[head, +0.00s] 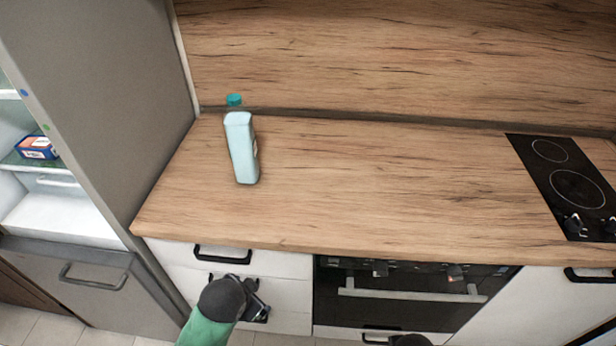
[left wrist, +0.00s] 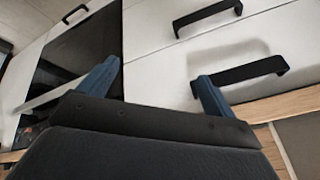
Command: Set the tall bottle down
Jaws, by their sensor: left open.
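The tall bottle (head: 241,150) is pale blue with a teal cap. It stands upright on the left part of the wooden counter (head: 380,190), with nothing holding it. My left gripper (head: 262,304) is below the counter's front edge, in front of the white drawers and well apart from the bottle. In the left wrist view its two blue fingers (left wrist: 155,88) are spread wide with nothing between them. The bottle is out of the left wrist view. My right gripper cannot be made out in either view.
A black cooktop (head: 568,185) lies at the counter's right end. Below are white drawers with black handles (head: 222,254) and an oven (head: 400,292). An open fridge (head: 60,205) stands at the left with a small box (head: 37,147) inside. The middle of the counter is clear.

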